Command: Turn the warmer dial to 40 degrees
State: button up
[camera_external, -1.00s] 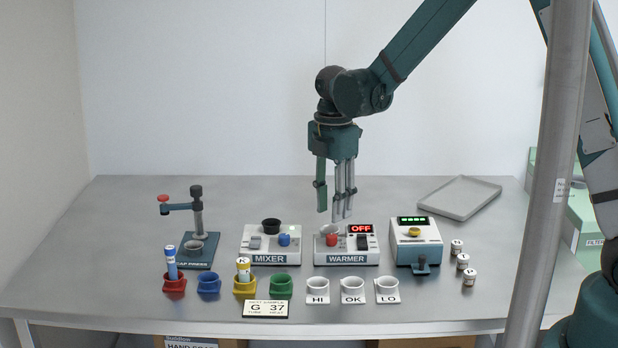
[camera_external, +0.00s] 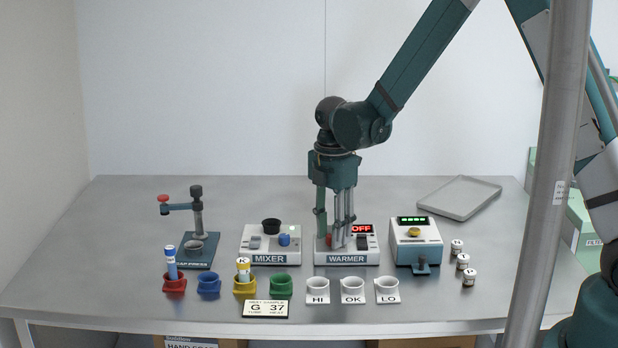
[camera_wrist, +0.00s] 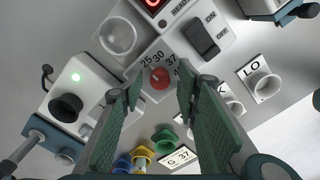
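The warmer (camera_external: 347,258) is a white box with a red dial, a rocker switch (camera_wrist: 201,40) and a display (camera_external: 361,229) reading OFF. In the wrist view the red dial (camera_wrist: 160,79) has the marks 25, 30 and 37 around it; the mark past 37 is partly hidden by a finger. The dial's pointer is too small to read. My gripper (camera_external: 335,242) points down over the front of the warmer. In the wrist view my gripper (camera_wrist: 158,88) is open, one finger on each side of the dial. I cannot tell whether they touch it.
The mixer (camera_external: 270,246) stands left of the warmer, and a white device with a green display (camera_external: 415,241) stands right. In front are cups marked HI (camera_external: 317,287), OK (camera_external: 352,287) and LO (camera_external: 387,287). A sign (camera_external: 265,309) reads G 37. An empty tray (camera_external: 475,200) lies behind right.

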jog(key=shift+c, duration=0.4)
jog(key=c, duration=0.8)
